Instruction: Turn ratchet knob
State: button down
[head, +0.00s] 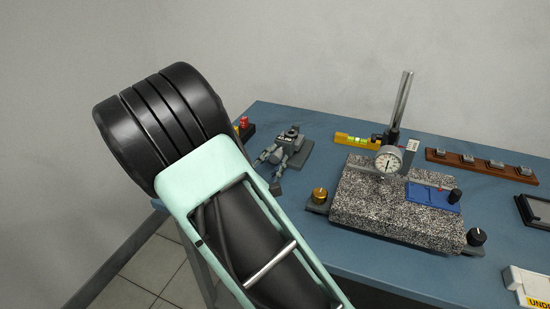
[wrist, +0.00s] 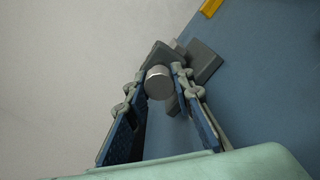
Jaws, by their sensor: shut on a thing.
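A dark grey micrometer-like device (head: 290,137) with a small display stands on a grey base plate (head: 303,153) at the back left of the blue table. In the wrist view its silver, round knob (wrist: 158,84) faces the camera, with the grey body (wrist: 160,55) behind it. My gripper (wrist: 159,77) is shut on the knob, one fingertip on each side. In the head view my gripper (head: 278,158) shows as grey finger links at the device; the knob cannot be made out there. My mint and black arm hides the rest of the gripper.
A granite block (head: 385,210) carries a dial gauge (head: 388,160) on a post and a blue piece (head: 433,195). A yellow level (head: 357,141) lies behind it. A red-topped item (head: 243,125) stands left of the device. Bare table (head: 310,185) separates device and granite.

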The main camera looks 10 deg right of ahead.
jog(key=shift+r, duration=0.1)
jog(key=n+p, duration=0.3)
jog(key=n, duration=0.1)
jog(key=shift+r+p, duration=0.1)
jog(key=shift+p, duration=0.2)
jog(key=n+p, duration=0.4)
jog(key=n, duration=0.1)
jog(key=shift+p, duration=0.3)
jog(key=n+p, duration=0.4)
jog(key=n, duration=0.1)
jog(key=shift+d+r, duration=0.1)
jog(key=n+p, duration=0.3)
jog(key=n, duration=0.1)
jog(key=shift+s, duration=0.1)
jog(key=n+p, duration=0.3)
jog(key=n, duration=0.2)
jog(key=n+p, duration=0.1)
jog(key=n, duration=0.3)
jog(key=shift+r+n+p, duration=0.1)
jog(key=shift+n+p, duration=0.2)
jog(key=shift+p, duration=0.1)
jog(key=n+p, duration=0.1)
jog(key=n, duration=0.3)
jog(key=n+p, duration=0.1)
jog(key=n, duration=0.3)
jog(key=shift+n, duration=0.3)
